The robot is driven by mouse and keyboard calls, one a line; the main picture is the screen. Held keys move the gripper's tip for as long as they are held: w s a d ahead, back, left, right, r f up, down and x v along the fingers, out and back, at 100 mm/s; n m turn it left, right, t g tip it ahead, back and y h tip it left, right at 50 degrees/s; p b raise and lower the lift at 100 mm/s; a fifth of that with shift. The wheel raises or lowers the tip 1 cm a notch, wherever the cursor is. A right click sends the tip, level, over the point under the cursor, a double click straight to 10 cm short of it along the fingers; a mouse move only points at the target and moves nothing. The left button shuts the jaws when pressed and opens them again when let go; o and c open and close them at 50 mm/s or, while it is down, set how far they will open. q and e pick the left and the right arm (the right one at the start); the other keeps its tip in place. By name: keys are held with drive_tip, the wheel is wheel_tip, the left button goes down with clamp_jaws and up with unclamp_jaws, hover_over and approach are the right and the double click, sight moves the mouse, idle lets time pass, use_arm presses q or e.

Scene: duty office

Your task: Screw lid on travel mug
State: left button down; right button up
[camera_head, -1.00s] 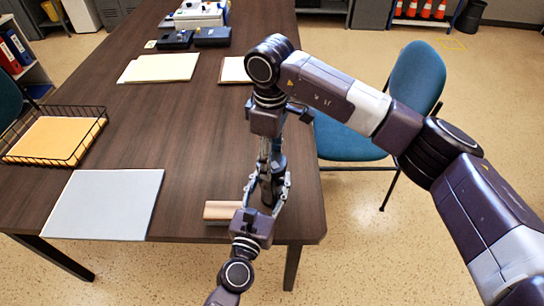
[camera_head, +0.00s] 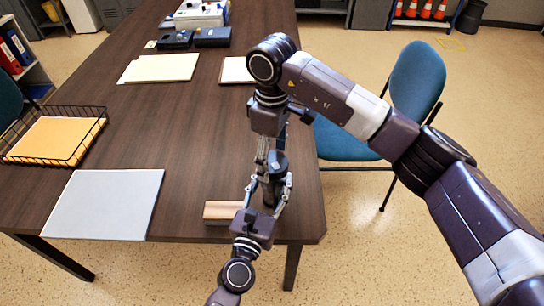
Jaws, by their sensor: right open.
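The dark travel mug (camera_head: 270,193) stands upright near the front right corner of the table. The fingers hide part of the mug, and contact at the lid is unclear.
A pinkish-tan block (camera_head: 221,210) lies just left of the mug. A grey-white mat (camera_head: 104,205) and a wire tray (camera_head: 56,160) with orange paper lie on the left of the wooden table (camera_head: 180,130). A blue chair (camera_head: 415,82) stands right of the table.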

wheel_tip(320, 180, up, 4)
drive_tip(key=shift+r, duration=0.15)
drive_tip(key=shift+c, duration=0.6)
